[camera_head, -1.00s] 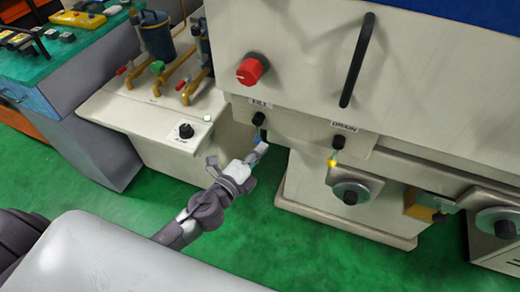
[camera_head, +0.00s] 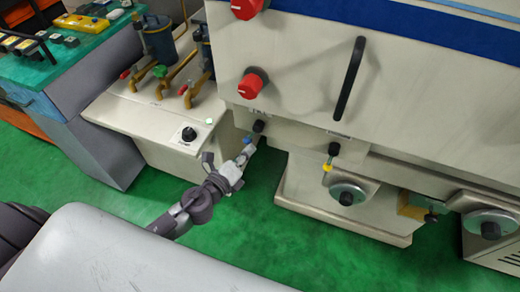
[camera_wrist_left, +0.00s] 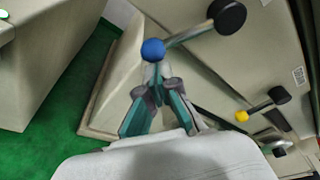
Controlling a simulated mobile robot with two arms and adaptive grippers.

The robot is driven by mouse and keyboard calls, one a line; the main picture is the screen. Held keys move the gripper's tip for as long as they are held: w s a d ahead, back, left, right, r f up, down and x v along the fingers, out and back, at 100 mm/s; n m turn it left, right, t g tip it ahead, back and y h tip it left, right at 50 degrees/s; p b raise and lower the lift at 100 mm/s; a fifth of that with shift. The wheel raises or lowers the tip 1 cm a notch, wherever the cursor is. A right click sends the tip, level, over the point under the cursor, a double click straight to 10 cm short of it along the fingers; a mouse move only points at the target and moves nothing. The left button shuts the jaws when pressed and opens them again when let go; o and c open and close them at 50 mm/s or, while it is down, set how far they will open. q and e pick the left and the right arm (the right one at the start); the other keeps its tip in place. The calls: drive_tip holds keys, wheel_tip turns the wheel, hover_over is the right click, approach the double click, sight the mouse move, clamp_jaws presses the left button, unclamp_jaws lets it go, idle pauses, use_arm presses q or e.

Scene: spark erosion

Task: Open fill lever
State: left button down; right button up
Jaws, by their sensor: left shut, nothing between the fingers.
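The fill lever (camera_wrist_left: 188,36) is a short rod with a black hub and a blue ball at its end. In the head view its blue ball (camera_head: 247,141) sits down and left of the hub on the machine's front. My left gripper (camera_head: 245,152) is right by the ball. In the wrist view the gripper (camera_wrist_left: 154,74) is shut with nothing between its fingers, and its tips are just below the blue ball. I cannot tell whether they touch it. My right gripper is not in view.
The drain lever (camera_head: 329,160), with a yellow tip, hangs to the right. A red knob (camera_head: 253,83) and a black handle (camera_head: 350,80) are above. A grey cabinet (camera_head: 150,120) with a black dial (camera_head: 189,134) stands left. Green floor lies open below.

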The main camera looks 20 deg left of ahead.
sight(236, 125)
use_arm(q)
drive_tip(key=shift+w+a+r+m+g+y+p, duration=0.1)
drive_tip(key=shift+a+r+m+y+p, duration=0.3)
drive_tip(key=shift+a+r+m+p, duration=0.7)
drive_tip(key=shift+s+a+r+m+g+y+p, duration=0.1)
drive_tip(key=shift+a+r+m+y+p, duration=0.45)
drive_tip(key=shift+m+p, duration=1)
drive_tip(key=shift+w+a+r+m+g+y+p, duration=0.1)
drive_tip(key=shift+a+r+m+y+p, duration=0.15)
drive_tip(key=shift+a+r+m+p, duration=1.2)
drive_tip(key=shift+w+d+f+n+p, duration=0.1)
drive_tip(key=shift+d+f+n+p, duration=0.25)
drive_tip(key=shift+f+n+p, duration=0.3)
